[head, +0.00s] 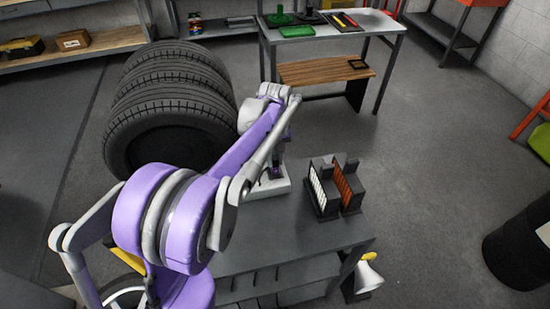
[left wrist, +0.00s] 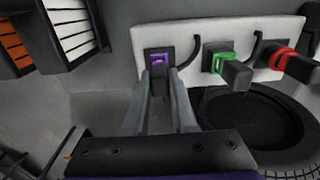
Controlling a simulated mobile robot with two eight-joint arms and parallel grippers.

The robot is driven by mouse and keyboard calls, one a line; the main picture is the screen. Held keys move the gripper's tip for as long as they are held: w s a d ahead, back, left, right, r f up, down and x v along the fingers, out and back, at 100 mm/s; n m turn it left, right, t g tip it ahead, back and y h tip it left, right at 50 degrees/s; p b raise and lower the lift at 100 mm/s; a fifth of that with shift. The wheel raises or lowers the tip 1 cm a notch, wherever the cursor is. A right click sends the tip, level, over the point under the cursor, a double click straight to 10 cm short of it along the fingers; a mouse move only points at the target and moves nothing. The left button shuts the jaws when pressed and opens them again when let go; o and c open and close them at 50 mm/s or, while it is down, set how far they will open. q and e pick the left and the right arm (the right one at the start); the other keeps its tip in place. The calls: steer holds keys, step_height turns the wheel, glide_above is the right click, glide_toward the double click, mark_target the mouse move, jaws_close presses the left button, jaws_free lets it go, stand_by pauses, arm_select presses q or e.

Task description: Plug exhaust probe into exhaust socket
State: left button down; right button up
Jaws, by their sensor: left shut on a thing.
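A white block (left wrist: 200,40) carries purple, green and red marked fittings in the left wrist view. It stands on the grey bench (head: 262,233) in the head view, where its light base (head: 270,189) shows below my arm. My left gripper (left wrist: 160,88) is shut on a dark probe (left wrist: 158,84) at the purple fitting (left wrist: 160,59). I cannot tell whether the probe is seated in it or apart from it. Dark plugs with green (left wrist: 222,62) and red (left wrist: 284,58) rings sit beside it. No label shows which is the exhaust socket. My right gripper is not in view.
Two dark slatted racks, one white-faced (head: 317,188) and one orange-faced (head: 343,184), stand right of the block on the bench. Several tyres (head: 170,125) stand behind it. A workbench (head: 330,42) is at the back. Open floor (head: 435,150) lies to the right.

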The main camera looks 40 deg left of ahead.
arm_select(q)
steer(key=shift+r+p, duration=0.35)
steer(key=shift+r, duration=0.35)
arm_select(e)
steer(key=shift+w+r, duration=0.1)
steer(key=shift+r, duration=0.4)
arm_select(q)
steer(key=shift+r+p, duration=1.1)
steer(key=shift+r, duration=1)
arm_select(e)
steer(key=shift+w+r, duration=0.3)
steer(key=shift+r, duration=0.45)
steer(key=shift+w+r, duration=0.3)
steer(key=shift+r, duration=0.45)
